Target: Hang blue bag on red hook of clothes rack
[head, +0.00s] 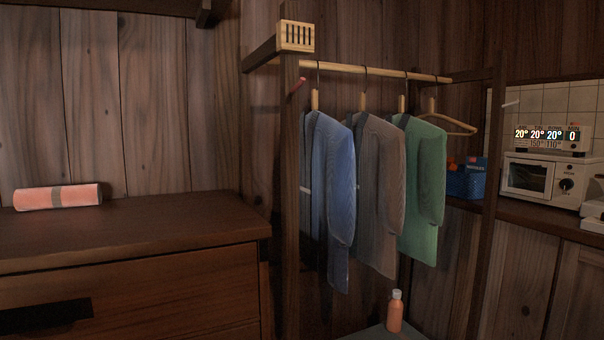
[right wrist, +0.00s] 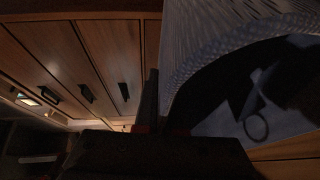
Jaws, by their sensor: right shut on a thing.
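The wooden clothes rack (head: 375,70) stands in the middle of the head view. A small red hook (head: 299,84) sticks out from its left post, and nothing hangs on it. In the right wrist view, my right gripper (right wrist: 160,112) is shut on the rim of a woven bag (right wrist: 205,50), which looks grey-blue in the dim light. The bag's open mouth faces the camera, with a dark inside and a ring shape in it. Neither the bag nor either gripper shows in the head view.
Blue, brown and green garments (head: 334,180) hang from the rail. A pale hook (head: 511,103) is on the right post. A wooden dresser (head: 130,230) with a pink roll (head: 57,197) stands left. An orange bottle (head: 395,312) stands below the clothes. A blue container (head: 467,181) and oven (head: 541,180) are at right.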

